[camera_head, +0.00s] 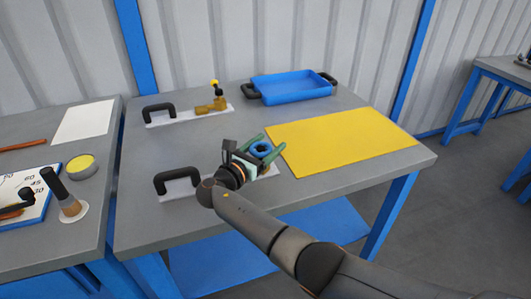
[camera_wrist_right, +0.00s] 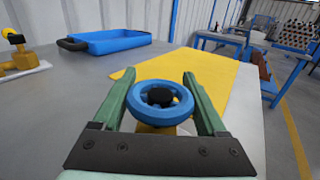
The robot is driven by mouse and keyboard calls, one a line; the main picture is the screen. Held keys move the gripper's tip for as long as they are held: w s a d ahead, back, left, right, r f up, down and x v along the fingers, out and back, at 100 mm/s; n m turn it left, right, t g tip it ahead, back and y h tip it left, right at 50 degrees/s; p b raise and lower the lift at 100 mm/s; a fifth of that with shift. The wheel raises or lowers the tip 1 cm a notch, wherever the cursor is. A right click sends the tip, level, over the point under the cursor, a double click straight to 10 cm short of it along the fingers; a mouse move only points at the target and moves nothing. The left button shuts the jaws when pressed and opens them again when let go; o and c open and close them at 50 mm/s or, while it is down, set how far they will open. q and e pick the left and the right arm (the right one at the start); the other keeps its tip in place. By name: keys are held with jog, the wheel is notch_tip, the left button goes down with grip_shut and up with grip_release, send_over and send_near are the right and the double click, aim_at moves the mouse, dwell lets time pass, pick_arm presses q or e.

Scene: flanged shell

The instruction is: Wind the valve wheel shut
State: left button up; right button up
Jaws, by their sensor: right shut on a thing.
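The blue valve wheel (camera_head: 261,149) is near the front middle of the grey table, above one end of a pale base plate (camera_head: 179,188) with a black handle. In the right wrist view the wheel (camera_wrist_right: 150,112) is a blue ring with a black hub, and a bit of the brass-coloured body (camera_wrist_right: 150,129) shows below it. My right gripper (camera_head: 268,143) is shut on the wheel, with one green finger on each side of the rim. The arm and gripper hide part of the plate and the valve body. My left gripper is not in view.
A yellow mat (camera_head: 340,139) lies right of the wheel. A blue tray (camera_head: 292,87) with black handles stands behind. Another plate holds a black handle (camera_head: 158,108) and a brass fitting (camera_head: 211,107) with a yellow knob. A left table (camera_head: 95,160) holds a stamp and a tin.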

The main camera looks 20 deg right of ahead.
jog(key=shift+d+m+g+b, duration=0.1)
jog(key=shift+m+g+b, duration=0.2)
jog(key=shift+g+b, duration=0.1)
jog(key=shift+h, duration=0.3)
jog(key=shift+s+g, duration=0.1)
jog(key=shift+g, duration=0.2)
jog(key=o, duration=1.3)
